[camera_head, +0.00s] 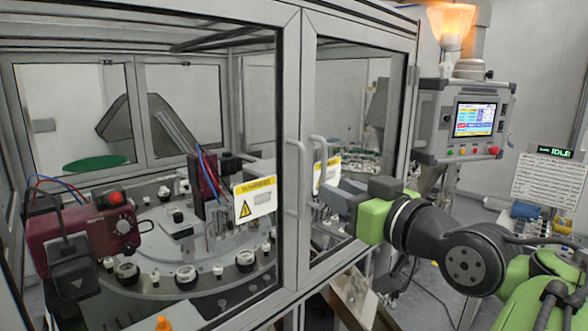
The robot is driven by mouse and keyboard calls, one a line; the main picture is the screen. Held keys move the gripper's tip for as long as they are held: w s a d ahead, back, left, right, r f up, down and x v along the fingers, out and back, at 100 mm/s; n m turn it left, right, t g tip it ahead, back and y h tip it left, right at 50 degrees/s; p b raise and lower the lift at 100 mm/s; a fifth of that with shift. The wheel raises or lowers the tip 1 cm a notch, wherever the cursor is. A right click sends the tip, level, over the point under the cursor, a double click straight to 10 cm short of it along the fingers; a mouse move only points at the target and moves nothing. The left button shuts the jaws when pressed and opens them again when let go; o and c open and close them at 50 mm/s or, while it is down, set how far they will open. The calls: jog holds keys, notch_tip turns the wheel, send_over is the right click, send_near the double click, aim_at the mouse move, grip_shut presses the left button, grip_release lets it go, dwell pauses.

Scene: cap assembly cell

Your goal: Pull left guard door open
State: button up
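The left guard door (289,90) is a large clear panel in a grey metal frame, and it appears closed. Its vertical bar handle (292,190) is on the frame's right side. The right guard door (307,80) stands beside it with its own bar handle (323,160). My gripper (318,196) reaches in from the right, in front of the right door. Its fingertips are near the lower part of the right door's handle and to the right of the left door's handle. Whether they touch a handle or are open is unclear at this angle.
A control panel (473,120) stands at the right. An orange lamp (451,25) is above it.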

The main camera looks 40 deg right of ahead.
aim_at(304, 172)
jog(key=w+d+p, duration=0.1)
jog(key=w, duration=0.2)
jog(key=w+d+p, duration=0.1)
jog(key=w, duration=0.3)
jog(key=w+d+p, duration=0.1)
jog(key=w+p, duration=0.1)
jog(key=w, duration=0.2)
jog(key=shift+w+r, duration=0.15)
jog(key=shift+w, duration=0.5)
grip_shut()
